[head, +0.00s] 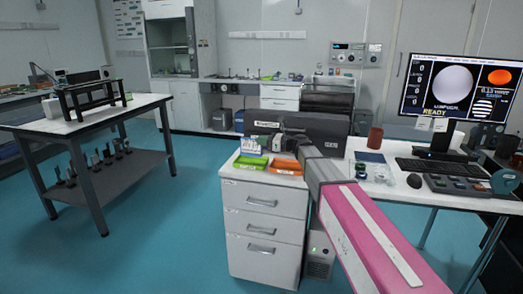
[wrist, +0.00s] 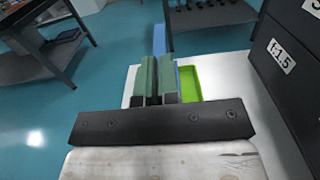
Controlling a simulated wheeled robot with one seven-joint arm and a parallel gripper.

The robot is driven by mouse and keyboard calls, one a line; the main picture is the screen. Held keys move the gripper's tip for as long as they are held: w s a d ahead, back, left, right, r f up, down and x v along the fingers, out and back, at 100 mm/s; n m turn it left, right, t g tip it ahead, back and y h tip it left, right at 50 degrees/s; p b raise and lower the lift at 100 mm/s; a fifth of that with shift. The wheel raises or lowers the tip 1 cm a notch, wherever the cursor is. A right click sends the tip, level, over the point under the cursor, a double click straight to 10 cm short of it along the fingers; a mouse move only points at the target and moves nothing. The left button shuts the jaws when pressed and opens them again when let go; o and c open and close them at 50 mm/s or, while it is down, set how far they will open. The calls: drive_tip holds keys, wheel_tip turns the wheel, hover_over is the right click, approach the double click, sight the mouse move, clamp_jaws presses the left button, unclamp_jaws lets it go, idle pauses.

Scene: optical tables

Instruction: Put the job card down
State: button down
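My gripper (wrist: 156,60) has its two green fingers close together, and a narrow blue piece, seen nearly edge-on, shows past the fingertips and beside the right finger. I take it for the job card (wrist: 160,38), held between the fingers. In the head view my gripper (head: 266,142) is above the left end of the white drawer-unit top, and a small white and blue piece of the card (head: 250,145) shows at its left. The card's face and any print on it are hidden or too small to read.
A green tray (head: 250,162) and an orange tray (head: 286,167) lie on the drawer unit (head: 262,200). Dark labelled boxes (head: 308,131) stand behind them. The desk at right holds a monitor (head: 452,90), keyboard (head: 440,165) and control box (head: 458,186). An optical table (head: 30,128) stands left.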

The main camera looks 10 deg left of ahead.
drive_tip(key=shift+f, duration=1.95)
drive_tip(key=c, duration=1.3)
unclamp_jaws()
drive_tip(key=shift+f, duration=0.15)
drive_tip(key=shift+c, duration=0.2)
drive_tip(key=shift+d, duration=0.35)
drive_tip(key=d, duration=0.7)
drive_tip(key=s+d, duration=0.1)
drive_tip(key=d, duration=0.3)
drive_tip(key=shift+d, duration=0.15)
